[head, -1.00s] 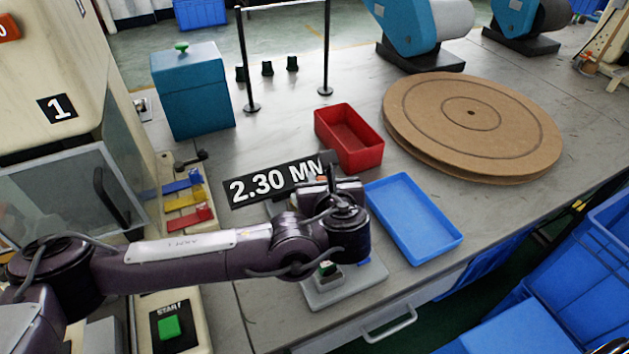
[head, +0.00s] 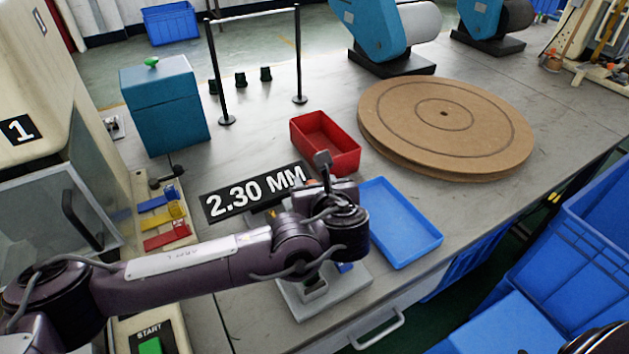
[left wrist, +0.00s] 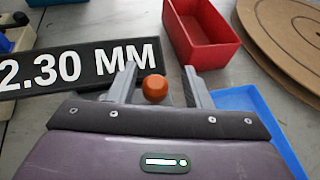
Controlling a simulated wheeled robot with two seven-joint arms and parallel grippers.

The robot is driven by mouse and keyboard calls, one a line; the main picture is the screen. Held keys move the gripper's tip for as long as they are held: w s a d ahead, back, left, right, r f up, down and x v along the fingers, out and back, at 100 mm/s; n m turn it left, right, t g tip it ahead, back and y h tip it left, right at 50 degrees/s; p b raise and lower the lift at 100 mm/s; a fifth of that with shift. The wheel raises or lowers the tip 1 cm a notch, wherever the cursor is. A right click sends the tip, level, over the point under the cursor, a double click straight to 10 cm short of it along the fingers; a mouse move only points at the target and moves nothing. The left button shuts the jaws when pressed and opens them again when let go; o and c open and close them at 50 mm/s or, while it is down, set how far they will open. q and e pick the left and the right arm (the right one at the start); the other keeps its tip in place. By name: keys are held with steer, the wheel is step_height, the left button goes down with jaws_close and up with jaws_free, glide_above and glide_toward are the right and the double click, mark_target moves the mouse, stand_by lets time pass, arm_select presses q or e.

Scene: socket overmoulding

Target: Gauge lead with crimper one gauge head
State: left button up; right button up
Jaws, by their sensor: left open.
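A black sign reading "2.30 MM" (head: 257,192) stands on the bench beside a grey gauge fixture (head: 345,295), which is partly hidden under my left arm. My left gripper (left wrist: 160,78) is open, with a grey finger on each side of an orange knob (left wrist: 155,88). The knob appears between the fingers, touching neither; its depth is unclear. In the head view my left gripper (head: 325,178) is over the fixture, its fingertips mostly hidden. I cannot make out a lead or crimper. My right gripper is not in view.
A red bin (head: 325,145) and a blue tray (head: 402,225) lie just beyond and right of my left gripper. A round brown board (head: 445,125) lies behind. A teal box (head: 165,108) and machine 1 (head: 35,120) stand left. A green START button (head: 150,345) is at front left.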

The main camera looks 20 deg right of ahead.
arm_select(q)
steer(key=v, duration=0.7)
steer(key=shift+s, duration=0.35)
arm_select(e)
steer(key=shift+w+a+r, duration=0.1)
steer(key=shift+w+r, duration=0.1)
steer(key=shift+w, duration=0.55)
arm_select(q)
steer(key=shift+r, duration=0.15)
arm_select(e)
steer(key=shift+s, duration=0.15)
arm_select(q)
steer(key=shift+r, duration=0.1)
